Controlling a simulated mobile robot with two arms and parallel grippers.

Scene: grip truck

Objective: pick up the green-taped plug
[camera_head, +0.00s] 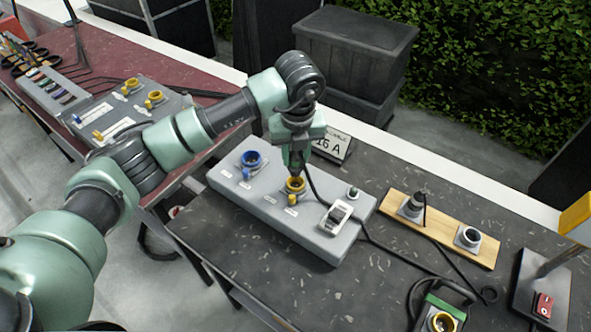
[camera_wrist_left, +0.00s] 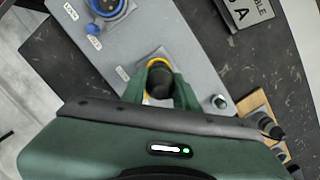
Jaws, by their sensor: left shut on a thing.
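My left gripper (camera_head: 295,172) points straight down over a yellow socket (camera_head: 292,187) on the grey distribution box (camera_head: 235,190). In the left wrist view, its two green fingers (camera_wrist_left: 160,90) are shut on a dark plug (camera_wrist_left: 159,80), right at the yellow socket. A black cable runs from beside the fingers along the box. My green fingers hide most of the plug, so I cannot make out its tape or whether it is still seated in the socket. My right gripper is not in view.
A blue socket (camera_head: 250,160) is left of the yellow one, and a white switch unit (camera_head: 335,216) is right. A wooden board (camera_head: 455,232) with two outlets, loose cables and a green-framed socket (camera_head: 440,314) are further right. A 16 A sign (camera_head: 331,146) stands behind the box.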

